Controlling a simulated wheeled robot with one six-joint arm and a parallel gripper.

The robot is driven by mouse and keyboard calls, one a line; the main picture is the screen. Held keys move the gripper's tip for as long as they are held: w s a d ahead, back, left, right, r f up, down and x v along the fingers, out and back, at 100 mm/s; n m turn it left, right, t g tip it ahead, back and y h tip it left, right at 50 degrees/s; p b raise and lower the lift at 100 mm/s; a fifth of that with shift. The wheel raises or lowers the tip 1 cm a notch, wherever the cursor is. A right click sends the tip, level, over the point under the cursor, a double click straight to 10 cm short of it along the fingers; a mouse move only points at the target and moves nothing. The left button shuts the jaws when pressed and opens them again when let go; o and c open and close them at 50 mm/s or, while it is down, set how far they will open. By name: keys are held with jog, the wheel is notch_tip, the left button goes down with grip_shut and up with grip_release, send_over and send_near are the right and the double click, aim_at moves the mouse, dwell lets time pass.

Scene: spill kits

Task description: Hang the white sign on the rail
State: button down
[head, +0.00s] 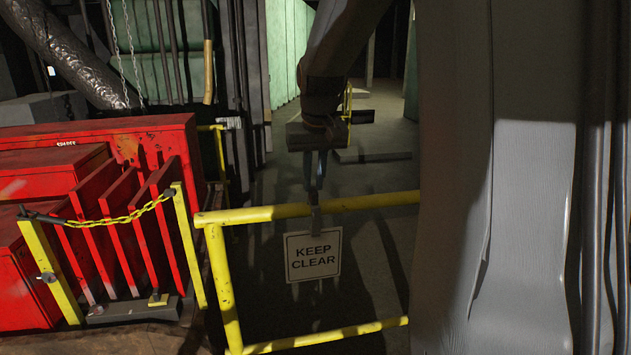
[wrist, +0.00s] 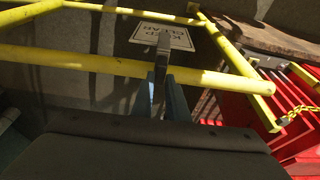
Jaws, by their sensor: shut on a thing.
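The white sign (head: 313,262), reading KEEP CLEAR, hangs upright just below the top bar of the yellow rail (head: 262,214). A narrow grey hanger (head: 316,218) rises from its top edge and crosses the bar. My gripper (head: 315,188) points down above the bar, shut on the upper part of this hanger. In the wrist view, my gripper (wrist: 162,88) holds the hanger (wrist: 163,50) at the rail (wrist: 225,80), with the sign (wrist: 160,32) beyond it, partly covered. I cannot tell whether the hanger's hook rests on the bar.
Red cabinets and upright red panels (head: 105,225) stand at the left behind a yellow chain (head: 125,218) between yellow posts. A large grey column (head: 455,180) blocks the right side. The floor behind the rail is mostly clear.

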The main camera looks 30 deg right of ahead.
jog(key=shift+w+d+p, duration=0.1)
jog(key=shift+w+d, duration=0.15)
jog(key=shift+w, duration=0.55)
jog(key=shift+w+d+p, duration=0.1)
jog(key=shift+w+d, duration=0.1)
jog(key=shift+w, duration=0.65)
jog(key=shift+w+d+p, duration=0.1)
jog(key=shift+w+d, duration=0.15)
jog(key=shift+w, duration=0.55)
jog(key=shift+f+b, duration=0.3)
jog(key=shift+f, duration=0.4)
jog(key=c, duration=1.6)
grip_release()
jog(key=shift+c, duration=0.2)
